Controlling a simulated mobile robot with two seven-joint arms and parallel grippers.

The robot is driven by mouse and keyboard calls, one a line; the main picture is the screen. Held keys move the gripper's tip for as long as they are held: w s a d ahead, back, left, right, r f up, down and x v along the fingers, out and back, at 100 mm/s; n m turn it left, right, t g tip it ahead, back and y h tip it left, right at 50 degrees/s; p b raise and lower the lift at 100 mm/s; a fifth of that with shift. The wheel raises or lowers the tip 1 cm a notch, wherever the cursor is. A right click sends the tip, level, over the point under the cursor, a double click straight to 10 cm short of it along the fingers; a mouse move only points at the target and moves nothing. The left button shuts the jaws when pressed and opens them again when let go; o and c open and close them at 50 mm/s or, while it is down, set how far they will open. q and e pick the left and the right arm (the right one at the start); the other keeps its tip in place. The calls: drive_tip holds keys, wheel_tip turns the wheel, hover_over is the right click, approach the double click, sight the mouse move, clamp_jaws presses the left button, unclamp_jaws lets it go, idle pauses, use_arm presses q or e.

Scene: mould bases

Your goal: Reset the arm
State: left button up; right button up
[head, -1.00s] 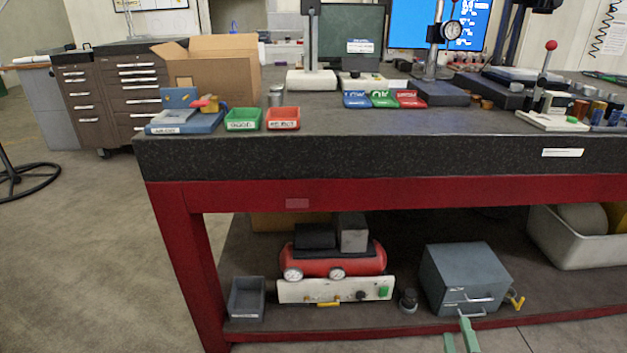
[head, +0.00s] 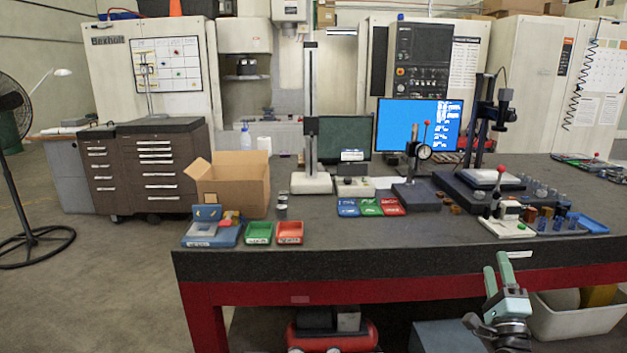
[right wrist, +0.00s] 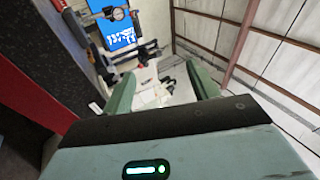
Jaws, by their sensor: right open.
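My right gripper (head: 496,273) is in front of the workbench's front edge at the right, with its two green fingers pointing up. It is open, and nothing shows between its fingers. In the right wrist view its fingers (right wrist: 160,92) stand apart, with the bench and its things beyond them. My left gripper is in neither view.
The dark workbench (head: 330,258) on a red frame carries a cardboard box (head: 232,188), a green bin (head: 259,233), a red bin (head: 290,232), gauge stands and a monitor (head: 420,125). A white tub (head: 570,318) sits on the shelf below.

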wheel_tip(320, 180, down, 16)
drive_tip(key=w+r+n+g+y, duration=0.15)
drive_tip(key=n+g, duration=0.65)
drive_tip(key=n, duration=1.5)
drive_tip(key=s+a+f+g+y, duration=0.1)
drive_tip(key=s+a+f+g, duration=0.1)
drive_tip(key=s+a+f, duration=0.5)
drive_tip(key=s+a+f+g+y, duration=0.15)
drive_tip(key=s+a+f, duration=0.25)
drive_tip(key=s+f, duration=0.7)
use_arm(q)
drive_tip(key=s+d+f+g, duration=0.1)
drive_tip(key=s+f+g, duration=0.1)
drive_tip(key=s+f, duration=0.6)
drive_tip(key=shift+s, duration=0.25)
use_arm(e)
drive_tip(key=s+a+f+g, duration=0.1)
drive_tip(key=s+a, duration=0.1)
drive_tip(key=s, duration=0.7)
drive_tip(key=s+a+f+g+y, duration=0.1)
drive_tip(key=s+a, duration=0.2)
drive_tip(key=s, duration=0.6)
drive_tip(key=s+a+f+m+g, duration=0.1)
drive_tip(key=s+a, duration=0.2)
drive_tip(key=s, duration=0.6)
drive_tip(key=shift+s+a+f+y, duration=0.2)
drive_tip(key=shift+s+f+y, duration=0.1)
drive_tip(key=shift+y, duration=0.1)
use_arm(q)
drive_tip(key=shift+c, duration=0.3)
